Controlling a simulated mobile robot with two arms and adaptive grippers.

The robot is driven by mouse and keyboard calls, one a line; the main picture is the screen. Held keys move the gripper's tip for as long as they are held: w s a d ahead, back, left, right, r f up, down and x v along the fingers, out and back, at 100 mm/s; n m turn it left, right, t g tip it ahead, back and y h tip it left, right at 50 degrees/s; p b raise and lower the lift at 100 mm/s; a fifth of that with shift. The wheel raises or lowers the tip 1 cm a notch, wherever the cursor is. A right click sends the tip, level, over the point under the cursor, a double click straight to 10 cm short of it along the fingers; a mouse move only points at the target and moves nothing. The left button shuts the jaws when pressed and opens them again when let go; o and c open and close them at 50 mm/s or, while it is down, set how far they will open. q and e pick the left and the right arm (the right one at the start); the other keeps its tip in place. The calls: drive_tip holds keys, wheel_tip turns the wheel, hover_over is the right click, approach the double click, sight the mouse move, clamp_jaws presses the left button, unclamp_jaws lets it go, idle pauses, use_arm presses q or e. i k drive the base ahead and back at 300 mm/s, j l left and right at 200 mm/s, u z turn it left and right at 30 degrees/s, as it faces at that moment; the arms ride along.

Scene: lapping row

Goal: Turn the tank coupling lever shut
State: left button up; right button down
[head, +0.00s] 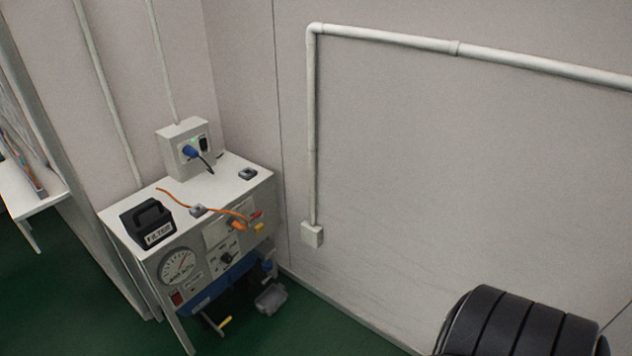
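A small lever with a yellow end (225,321) sticks out low under the bench at the left, near the green floor. Another small yellow handle (259,227) sits on the bench's front panel, beside a red one (256,216). I cannot tell from this view which of them is the tank coupling lever, nor whether it is open or shut. The space under the bench is dark and partly hidden. Neither of my grippers is in view.
The white bench (221,183) carries a black filter box (149,225), an orange cable (176,199) and a wall socket box (184,148) with a blue plug. A gauge (178,266) faces front. A grey object (271,298) lies beneath. A black banded shape (515,325) fills the lower right.

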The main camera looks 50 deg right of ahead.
sight(250, 219)
drive_tip(key=z, duration=1)
drive_tip(key=i+l, duration=0.1)
drive_tip(key=i, duration=0.75)
